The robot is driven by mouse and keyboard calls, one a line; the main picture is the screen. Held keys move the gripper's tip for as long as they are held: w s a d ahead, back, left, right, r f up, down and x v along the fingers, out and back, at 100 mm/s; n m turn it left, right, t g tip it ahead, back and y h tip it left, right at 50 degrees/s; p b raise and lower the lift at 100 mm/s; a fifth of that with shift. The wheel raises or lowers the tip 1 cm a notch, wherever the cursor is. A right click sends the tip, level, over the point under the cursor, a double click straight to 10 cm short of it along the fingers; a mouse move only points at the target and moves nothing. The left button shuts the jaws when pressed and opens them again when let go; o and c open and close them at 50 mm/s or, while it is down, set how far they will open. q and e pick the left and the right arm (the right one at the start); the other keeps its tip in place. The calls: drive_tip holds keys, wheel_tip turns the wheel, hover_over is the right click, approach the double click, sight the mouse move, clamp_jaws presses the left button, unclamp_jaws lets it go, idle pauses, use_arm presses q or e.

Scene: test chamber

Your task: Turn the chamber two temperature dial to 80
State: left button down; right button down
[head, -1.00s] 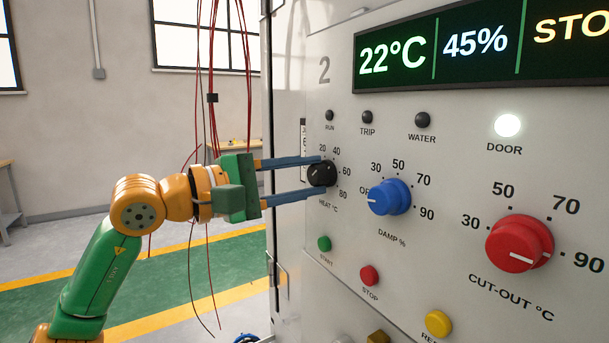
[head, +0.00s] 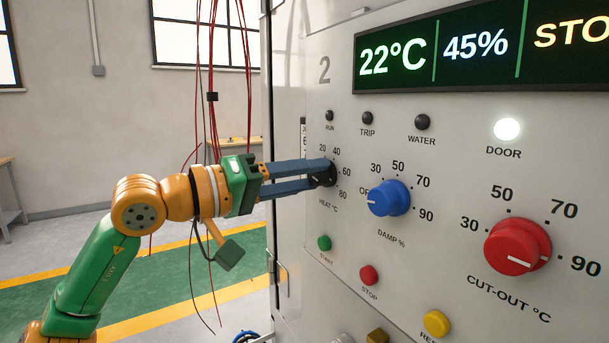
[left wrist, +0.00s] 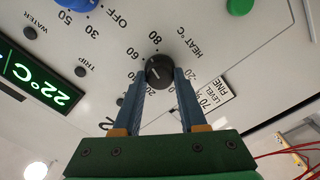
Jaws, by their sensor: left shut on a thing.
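The black temperature dial, marked HEAT °C (head: 324,180), sits on the chamber two panel (head: 330,265), with printed numbers up to 80 around it. My left gripper (head: 327,173) comes in from the left, with its two blue fingers on either side of the dial, shut on it. In the left wrist view the dial (left wrist: 159,72) sits between the fingertips, and a short white pointer line shows on its face. The fingers hide part of the dial in the head view, and I cannot read its exact setting. My right gripper is not in view.
A blue DAMP dial (head: 389,198) and a red CUT-OUT dial (head: 518,246) stand to the right. Green START (head: 324,243) and red STOP (head: 369,275) buttons are below. The display (head: 480,50) reads 22°C and 45%. Thin red cables (head: 247,60) hang behind my arm.

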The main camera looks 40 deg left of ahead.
use_arm(q)
drive_tip(key=shift+r+m, duration=0.1)
drive_tip(key=shift+m, duration=2.1)
drive_tip(key=c, duration=0.6)
unclamp_jaws()
drive_tip(key=shift+o, duration=0.7)
